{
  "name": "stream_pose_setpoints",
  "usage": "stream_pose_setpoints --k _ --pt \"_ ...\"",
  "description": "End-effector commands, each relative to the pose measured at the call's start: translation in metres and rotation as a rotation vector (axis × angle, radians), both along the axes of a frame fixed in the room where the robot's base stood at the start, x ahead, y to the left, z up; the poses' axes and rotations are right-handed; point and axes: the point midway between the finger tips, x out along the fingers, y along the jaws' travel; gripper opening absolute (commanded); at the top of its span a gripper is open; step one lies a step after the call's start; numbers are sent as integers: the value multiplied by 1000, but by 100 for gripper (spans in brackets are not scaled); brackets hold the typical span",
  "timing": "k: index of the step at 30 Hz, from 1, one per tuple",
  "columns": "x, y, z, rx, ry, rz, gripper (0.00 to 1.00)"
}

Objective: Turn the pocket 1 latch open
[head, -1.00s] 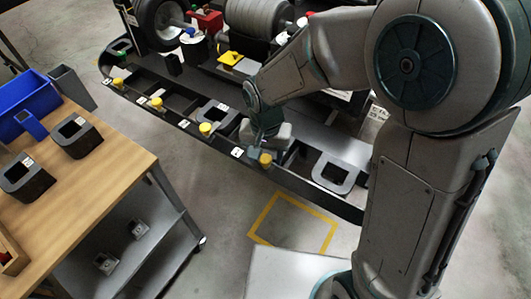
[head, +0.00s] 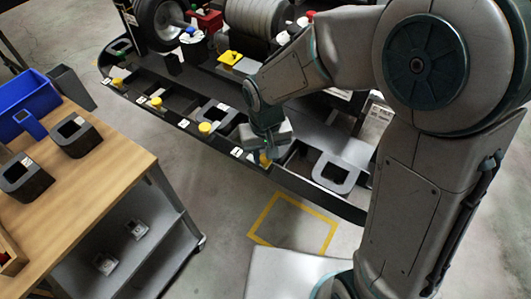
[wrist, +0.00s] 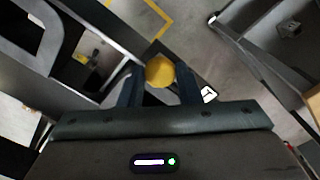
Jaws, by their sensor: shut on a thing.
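My gripper (wrist: 160,84) is shut on a yellow latch knob (wrist: 160,70), with one dark finger on each side of it in the wrist view. A white label (wrist: 209,94) with a dark mark sits just right of the knob; I take this for the pocket 1 latch, but the mark is too small to read surely. In the head view the same knob (head: 265,160) shows partly behind my gripper, on the kart's front rail (head: 300,186). The knob's underside and the latch's turn angle are hidden.
Other yellow knobs (head: 204,127) line the rail to the left. A grey pocket frame (head: 335,172) lies right of my gripper. The wooden-topped cart (head: 100,165) with dark blocks and a blue bin (head: 30,103) stands at the left. Floor between cart and kart is clear.

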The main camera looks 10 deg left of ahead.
Motion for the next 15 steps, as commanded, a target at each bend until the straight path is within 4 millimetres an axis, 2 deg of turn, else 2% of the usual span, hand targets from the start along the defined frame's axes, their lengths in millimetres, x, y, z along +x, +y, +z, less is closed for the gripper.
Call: stream_pose_setpoints --k 7,8,9,15 --pt "0 0 1 1 -2 2 8" --pt "0 1 1 1 -2 2 39" --pt "0 0 1 1 -2 2 50" --pt "0 0 0 0 -1 1 52"
